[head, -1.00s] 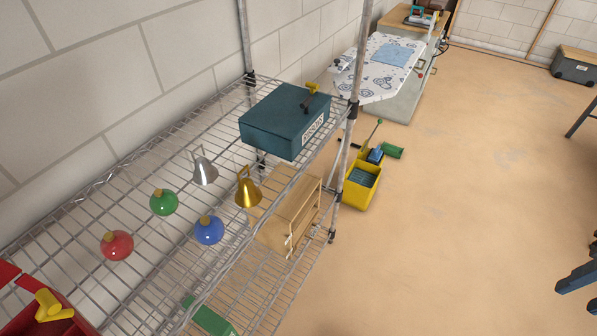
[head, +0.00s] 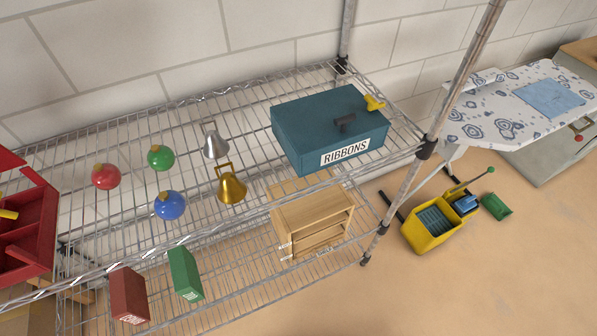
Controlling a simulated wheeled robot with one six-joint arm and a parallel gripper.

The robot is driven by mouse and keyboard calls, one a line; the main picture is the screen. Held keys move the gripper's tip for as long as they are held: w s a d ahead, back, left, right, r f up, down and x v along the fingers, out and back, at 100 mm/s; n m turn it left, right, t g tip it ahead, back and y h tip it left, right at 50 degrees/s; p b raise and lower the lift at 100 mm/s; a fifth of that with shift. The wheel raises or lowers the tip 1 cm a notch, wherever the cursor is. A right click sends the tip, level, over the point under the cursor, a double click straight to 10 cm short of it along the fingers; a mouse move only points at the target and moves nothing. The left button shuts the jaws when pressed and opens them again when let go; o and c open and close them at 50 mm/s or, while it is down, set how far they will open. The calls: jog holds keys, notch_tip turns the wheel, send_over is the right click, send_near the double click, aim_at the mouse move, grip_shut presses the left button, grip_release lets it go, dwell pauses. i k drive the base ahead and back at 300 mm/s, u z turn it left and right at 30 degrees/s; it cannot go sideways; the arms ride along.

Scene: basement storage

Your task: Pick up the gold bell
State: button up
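The gold bell (head: 232,188) stands on the wire shelf's upper tier near its front edge, with its handle loop upward. A silver bell (head: 215,146) stands just behind it and slightly left. A blue ball ornament (head: 170,206) lies to its left. The teal box labelled RIBBONS (head: 330,130) is to its right. My gripper is not in the head view.
A green ball (head: 161,158), a red ball (head: 105,176) and a red open box (head: 28,225) are further left on the shelf. A wooden unit (head: 314,220) and two boxes sit lower. A shelf post (head: 452,95) and yellow bucket (head: 431,229) stand right.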

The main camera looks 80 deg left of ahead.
aim_at(231, 190)
jog(key=i, duration=0.5)
jog(key=u, duration=3.05)
jog(key=i, duration=0.5)
